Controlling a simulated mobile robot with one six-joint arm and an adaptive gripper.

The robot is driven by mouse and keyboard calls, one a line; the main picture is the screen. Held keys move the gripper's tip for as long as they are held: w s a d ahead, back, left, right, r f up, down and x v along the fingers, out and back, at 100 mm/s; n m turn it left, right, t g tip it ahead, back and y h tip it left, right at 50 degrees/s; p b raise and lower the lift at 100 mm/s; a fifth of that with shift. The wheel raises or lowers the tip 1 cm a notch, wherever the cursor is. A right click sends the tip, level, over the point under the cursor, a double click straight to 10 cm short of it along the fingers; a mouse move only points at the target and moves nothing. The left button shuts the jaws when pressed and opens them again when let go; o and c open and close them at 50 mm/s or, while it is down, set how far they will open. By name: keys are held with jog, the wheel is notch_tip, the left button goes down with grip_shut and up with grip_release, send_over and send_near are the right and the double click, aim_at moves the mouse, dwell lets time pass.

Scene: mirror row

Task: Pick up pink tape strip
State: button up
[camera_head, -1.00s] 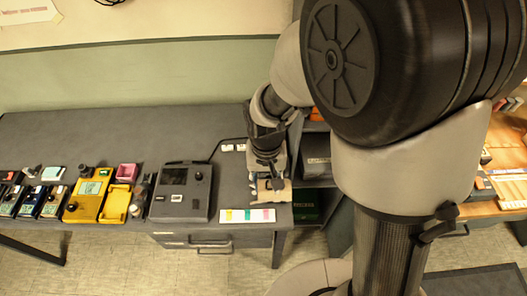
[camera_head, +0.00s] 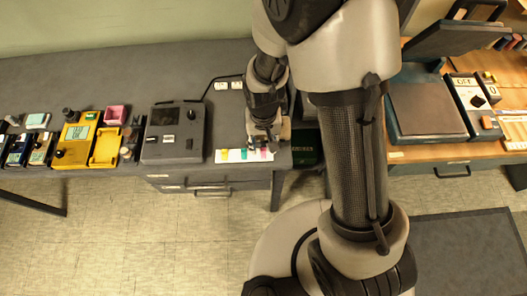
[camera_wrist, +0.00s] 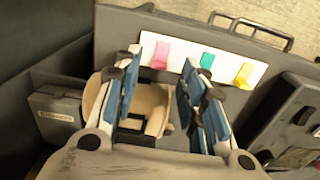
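The pink tape strip (camera_wrist: 161,54) sticks on a white card (camera_wrist: 228,66), beside a green strip (camera_wrist: 207,61) and a yellow strip (camera_wrist: 243,74). In the head view the card (camera_head: 234,160) lies at the grey desk's front right edge, and the pink strip (camera_head: 264,154) is its rightmost one. My gripper (camera_wrist: 161,62) is open, its blue-padded fingers apart on either side of the pink strip's line in the wrist view. In the head view my gripper (camera_head: 261,142) is just behind the card's right end. I cannot tell its exact height.
A beige block (camera_wrist: 155,102) shows between my fingers in the wrist view, close to the card. A grey device with a screen (camera_head: 173,133) stands left of the card. Yellow trays (camera_head: 105,147) and small boxes stand farther left. A drawer handle (camera_wrist: 252,30) lies past the card.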

aim_at(264, 153)
notch_tip(264, 153, down, 3)
jog(key=shift+r+b, duration=0.15)
jog(key=shift+b, duration=0.2)
jog(key=shift+c, duration=0.3)
jog(key=c, duration=0.7)
